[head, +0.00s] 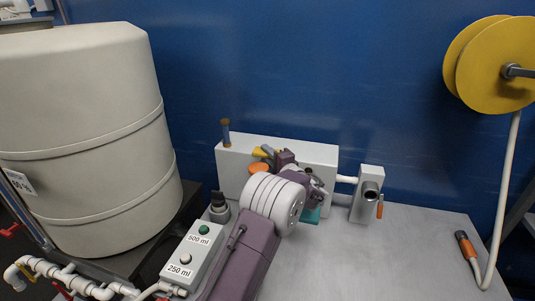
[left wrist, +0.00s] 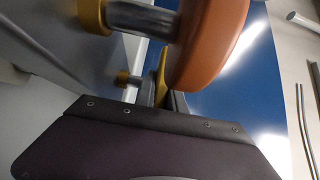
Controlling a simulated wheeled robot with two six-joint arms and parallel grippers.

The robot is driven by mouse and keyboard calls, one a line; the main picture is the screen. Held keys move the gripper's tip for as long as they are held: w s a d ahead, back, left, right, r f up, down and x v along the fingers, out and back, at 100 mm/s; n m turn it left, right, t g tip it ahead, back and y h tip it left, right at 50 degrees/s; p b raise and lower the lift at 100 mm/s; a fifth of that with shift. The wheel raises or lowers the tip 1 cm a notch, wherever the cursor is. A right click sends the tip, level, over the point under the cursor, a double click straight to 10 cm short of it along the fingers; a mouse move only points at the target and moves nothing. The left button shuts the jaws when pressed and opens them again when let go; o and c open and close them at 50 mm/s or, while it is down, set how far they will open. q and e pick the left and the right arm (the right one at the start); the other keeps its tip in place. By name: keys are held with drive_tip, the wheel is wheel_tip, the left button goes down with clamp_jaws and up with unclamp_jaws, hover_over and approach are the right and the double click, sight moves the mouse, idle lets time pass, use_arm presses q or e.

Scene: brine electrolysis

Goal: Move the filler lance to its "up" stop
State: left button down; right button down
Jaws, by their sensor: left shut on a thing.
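The white filler box (head: 320,157) stands on the bench against the blue wall. A yellow lever (head: 259,152) and an orange knob (head: 258,168) show at its front. My left gripper (head: 270,155) is at the lever, its jaws partly hidden by my wrist. In the left wrist view the yellow lever (left wrist: 161,75) rises at the dark jaws, which look shut on it. The orange knob (left wrist: 212,45) is close beside them on a metal shaft. My right gripper is out of view.
A button box (head: 193,255) labelled 500 ml and 250 ml lies at the front left. A large cream tank (head: 85,130) stands at left. A grey block (head: 366,195) with a spout is right of the filler box.

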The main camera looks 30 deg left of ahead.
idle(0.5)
use_arm(q)
drive_tip(key=shift+r+p, duration=0.3)
drive_tip(key=shift+r, duration=2.1)
drive_tip(key=c, duration=1.4)
unclamp_jaws()
drive_tip(key=shift+d, duration=0.1)
drive_tip(key=shift+s+d+f, duration=0.1)
drive_tip(key=shift+d, duration=0.05)
drive_tip(key=b+v, duration=0.1)
drive_tip(key=v, duration=0.7)
drive_tip(key=shift+s+d+b, duration=0.15)
drive_tip(key=shift+d+b, duration=0.15)
drive_tip(key=shift+b, duration=0.05)
